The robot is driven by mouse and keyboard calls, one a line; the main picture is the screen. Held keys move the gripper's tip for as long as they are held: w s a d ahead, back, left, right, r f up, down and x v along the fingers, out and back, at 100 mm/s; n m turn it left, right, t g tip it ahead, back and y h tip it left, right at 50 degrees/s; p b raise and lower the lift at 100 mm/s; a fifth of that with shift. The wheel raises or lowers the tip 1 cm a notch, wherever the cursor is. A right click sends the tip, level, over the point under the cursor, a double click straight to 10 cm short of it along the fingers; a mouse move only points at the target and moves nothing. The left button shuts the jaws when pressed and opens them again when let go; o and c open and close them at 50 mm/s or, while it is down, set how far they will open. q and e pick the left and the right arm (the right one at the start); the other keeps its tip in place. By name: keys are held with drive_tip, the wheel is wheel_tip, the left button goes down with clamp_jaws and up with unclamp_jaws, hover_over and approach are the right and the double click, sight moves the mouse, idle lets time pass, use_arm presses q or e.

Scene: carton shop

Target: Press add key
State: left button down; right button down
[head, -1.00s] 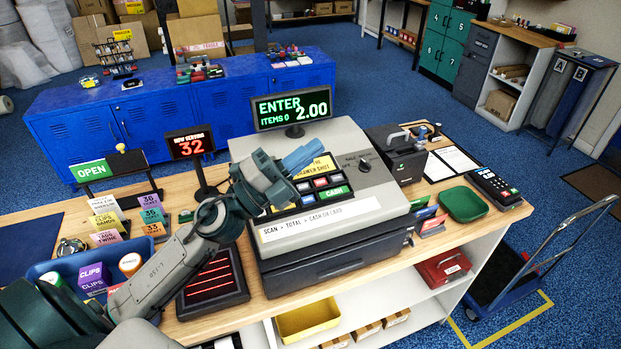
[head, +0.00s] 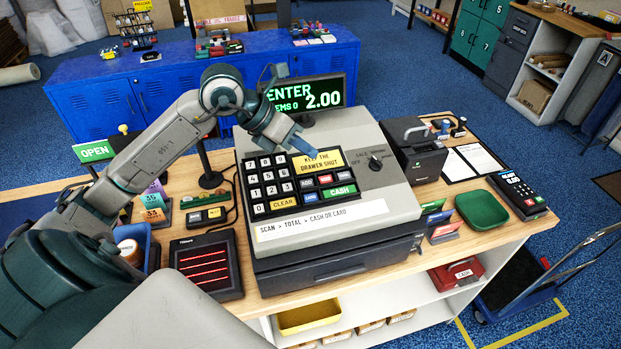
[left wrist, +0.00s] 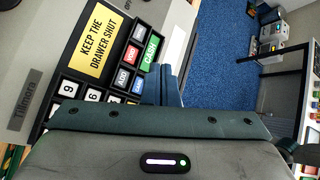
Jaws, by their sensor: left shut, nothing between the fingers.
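The cash register (head: 375,210) stands on the wooden counter. Its add key (head: 306,184) is a small dark key left of the red void key (head: 325,179) and above a blue key. The add key also shows in the left wrist view (left wrist: 122,79). My left gripper (head: 305,146) is shut and empty, with blue fingers above the yellow drawer sign at the back of the keypad. It is apart from the add key. In the left wrist view its fingers (left wrist: 168,86) show beside the keypad. The display (head: 308,99) reads ENTER, 2.00, partly covered by my gripper. My right gripper is out of view.
A green cash key (head: 341,190) and a yellow clear key (head: 285,203) lie close to the add key. A card reader (head: 518,194), a green tray (head: 482,208) and a black printer (head: 414,155) stand to the right. A dark scanner (head: 207,263) lies to the left.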

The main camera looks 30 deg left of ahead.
use_arm(q)
drive_tip(key=shift+s, duration=0.1)
drive_tip(key=shift+f, duration=0.1)
drive_tip(key=b, duration=0.5)
hover_over(303, 188)
wheel_tip(303, 188, down, 8)
drive_tip(key=shift+r, duration=0.15)
drive_tip(key=shift+a+f, duration=0.2)
drive_tip(key=shift+f, duration=0.2)
idle(1.0)
drive_tip(key=shift+b, duration=0.35)
drive_tip(key=shift+f+b, duration=0.35)
drive_tip(key=shift+b, duration=0.15)
